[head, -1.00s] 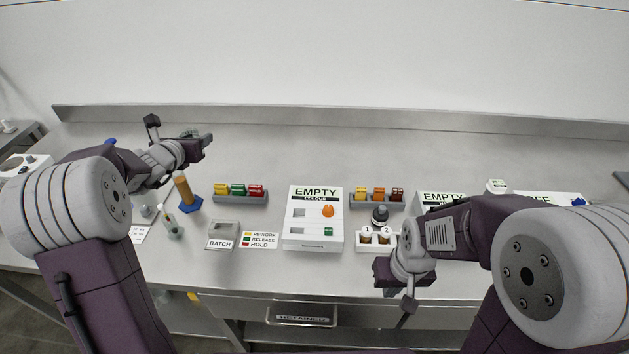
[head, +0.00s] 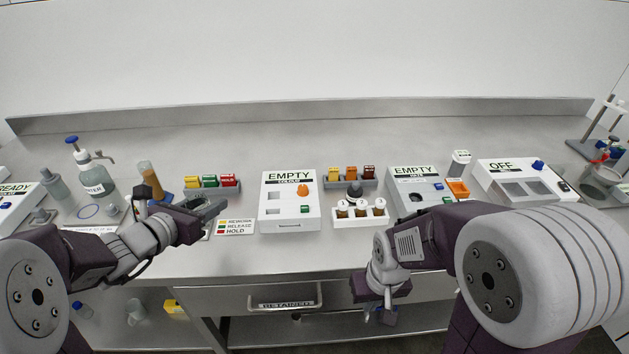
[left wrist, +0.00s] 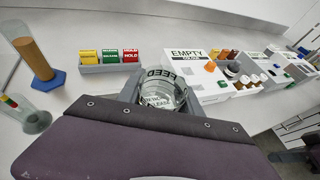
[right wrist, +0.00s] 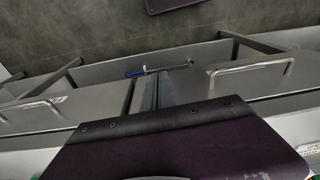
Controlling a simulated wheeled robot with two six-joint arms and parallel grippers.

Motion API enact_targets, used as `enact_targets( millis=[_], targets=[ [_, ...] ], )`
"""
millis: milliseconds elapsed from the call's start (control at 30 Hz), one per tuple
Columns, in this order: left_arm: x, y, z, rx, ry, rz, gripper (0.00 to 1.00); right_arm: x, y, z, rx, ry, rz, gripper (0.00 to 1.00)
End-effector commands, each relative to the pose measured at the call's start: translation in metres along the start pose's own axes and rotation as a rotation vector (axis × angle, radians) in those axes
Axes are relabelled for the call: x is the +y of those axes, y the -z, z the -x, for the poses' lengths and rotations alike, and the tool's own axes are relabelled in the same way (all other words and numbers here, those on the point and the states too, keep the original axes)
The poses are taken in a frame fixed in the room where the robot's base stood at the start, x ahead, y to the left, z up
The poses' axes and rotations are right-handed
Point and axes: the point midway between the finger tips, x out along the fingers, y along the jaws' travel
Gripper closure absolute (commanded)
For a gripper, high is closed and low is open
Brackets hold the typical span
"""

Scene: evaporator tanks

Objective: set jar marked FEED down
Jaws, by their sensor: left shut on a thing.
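The clear jar marked FEED (left wrist: 160,78) is between the fingers of my left gripper (left wrist: 160,95) in the left wrist view. My left gripper (head: 203,208) is shut on it. In the head view the jar (head: 208,203) is partly hidden by the gripper, in front of the rack with yellow, green and red bins. The rework/release/hold label card shows through and beside the jar. I cannot tell whether the jar's base touches the bench.
The coloured rack (head: 211,184) stands behind the jar. The white EMPTY colour box (head: 289,215) is to its right. An amber cylinder on a blue base (head: 150,178) and a wash bottle (head: 92,172) are to the left. A vial holder (head: 360,216) stands further right.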

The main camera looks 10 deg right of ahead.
Motion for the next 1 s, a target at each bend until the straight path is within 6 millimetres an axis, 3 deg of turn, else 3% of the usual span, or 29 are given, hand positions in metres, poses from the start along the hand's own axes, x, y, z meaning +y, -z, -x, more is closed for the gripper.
enact_targets(
  millis=[267,700,933,1000],
  targets=[
    [0.004,0.001,0.001,0.000,-0.002,0.001,1.00,0.000,0.000,0.001,0.000,0.000,0.000,1.00],
    [0.092,0.080,0.028,0.000,-0.004,0.003,1.00,0.000,-0.001,-0.005,0.000,0.000,0.000,1.00],
    [0.100,0.089,0.030,-0.001,-0.001,0.000,1.00,0.000,-0.001,-0.006,0.000,0.000,0.000,1.00],
    [0.100,0.100,0.025,0.000,0.001,0.003,1.00,0.000,-0.001,-0.011,0.000,0.000,0.000,1.00]
  ],
)
